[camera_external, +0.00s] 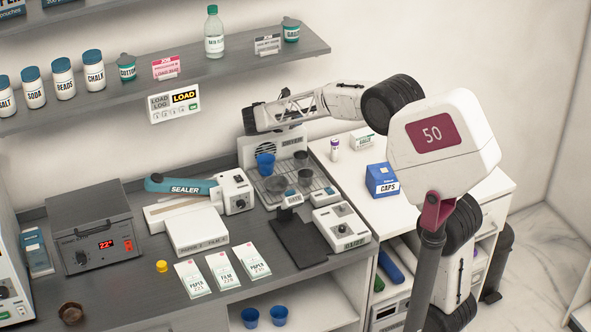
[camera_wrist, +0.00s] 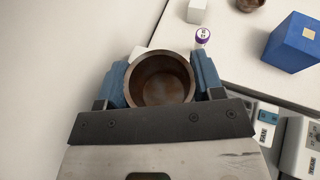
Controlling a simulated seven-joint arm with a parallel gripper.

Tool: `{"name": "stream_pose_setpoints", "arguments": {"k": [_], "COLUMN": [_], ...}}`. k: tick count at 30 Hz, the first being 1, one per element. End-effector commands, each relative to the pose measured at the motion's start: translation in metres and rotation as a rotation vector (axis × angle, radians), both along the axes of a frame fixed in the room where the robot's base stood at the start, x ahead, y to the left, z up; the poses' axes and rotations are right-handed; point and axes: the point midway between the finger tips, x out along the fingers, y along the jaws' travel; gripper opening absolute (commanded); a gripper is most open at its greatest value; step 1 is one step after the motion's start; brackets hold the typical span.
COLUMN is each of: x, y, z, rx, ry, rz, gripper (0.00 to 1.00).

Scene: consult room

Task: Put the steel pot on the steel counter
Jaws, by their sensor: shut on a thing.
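In the wrist view my gripper (camera_wrist: 162,78) is shut on a round, open pot, with a blue finger on each side. I take it for the steel pot (camera_wrist: 160,83); it looks brownish and metallic, and its inside looks empty. In the external view my arm reaches left past the white counter, its end near the back wall above the grey steel counter (camera_external: 140,262). The held pot is hard to make out there. The wrist view looks over the pot toward the white counter (camera_wrist: 225,50).
On the grey counter stand a blue cup (camera_external: 265,163), a sealer (camera_external: 185,187), a heater box (camera_external: 95,235), a brown bowl (camera_external: 70,312) and flat packets. A blue box (camera_external: 382,180) and a purple-capped vial (camera_external: 335,149) stand on the white counter. A shelf (camera_external: 245,62) hangs above.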

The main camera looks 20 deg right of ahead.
Motion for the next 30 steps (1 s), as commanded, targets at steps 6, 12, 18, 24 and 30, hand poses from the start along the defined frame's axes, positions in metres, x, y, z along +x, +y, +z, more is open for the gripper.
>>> {"name": "stream_pose_setpoints", "arguments": {"k": [6,12,18,24,30], "x": [-0.009,-0.023,-0.039,-0.06,-0.084], "y": [0.066,0.122,0.179,0.234,0.289], "z": [0.015,0.022,0.023,0.016,0.004], "rx": [0.001,0.0,-0.001,0.001,0.0], "ry": [-0.002,0.0,0.001,0.0,0.001], "rz": [0.049,0.102,0.171,0.256,0.351], "gripper": [0.38,0.38,0.38,0.38,0.38]}}
